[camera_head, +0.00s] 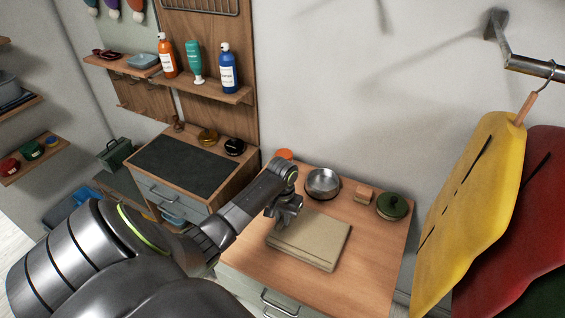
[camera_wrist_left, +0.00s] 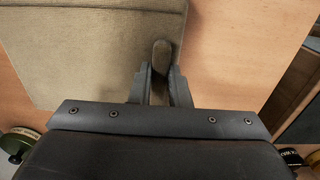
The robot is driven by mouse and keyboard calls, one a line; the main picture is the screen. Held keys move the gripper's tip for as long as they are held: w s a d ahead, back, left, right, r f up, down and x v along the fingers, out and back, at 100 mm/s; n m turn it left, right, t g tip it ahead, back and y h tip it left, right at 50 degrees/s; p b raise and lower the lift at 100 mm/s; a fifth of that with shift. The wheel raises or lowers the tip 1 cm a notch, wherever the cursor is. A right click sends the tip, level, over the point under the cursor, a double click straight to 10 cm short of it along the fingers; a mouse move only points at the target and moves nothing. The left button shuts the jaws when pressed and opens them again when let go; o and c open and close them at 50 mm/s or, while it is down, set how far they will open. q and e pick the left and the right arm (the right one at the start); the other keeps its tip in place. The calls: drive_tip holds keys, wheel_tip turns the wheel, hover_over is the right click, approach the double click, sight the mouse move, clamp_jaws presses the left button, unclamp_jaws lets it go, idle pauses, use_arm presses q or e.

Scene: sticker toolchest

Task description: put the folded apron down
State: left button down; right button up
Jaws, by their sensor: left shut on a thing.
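The folded apron (camera_head: 314,240) is a flat beige-tan rectangle over the wooden top of the right-hand cabinet (camera_head: 365,268). My left gripper (camera_head: 281,218) is at its back left edge, shut on it. In the left wrist view, the apron (camera_wrist_left: 75,55) fills the upper left, and the fingers of my left gripper (camera_wrist_left: 161,80) close on its edge. The apron lies flat and looks at or very near the wood; I cannot tell whether it bears fully on it. My right gripper is not in view.
Behind the apron stand a metal bowl (camera_head: 323,183), a small wooden block (camera_head: 363,194) and a green lidded pot (camera_head: 392,206). An orange item (camera_head: 284,154) sits at the back left. A yellow apron (camera_head: 468,205) hangs at the right. The cabinet top's front right is clear.

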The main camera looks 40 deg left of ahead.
use_arm(q)
drive_tip(key=c, duration=1.4)
unclamp_jaws()
drive_tip(key=shift+f, duration=0.1)
drive_tip(key=shift+o, duration=0.2)
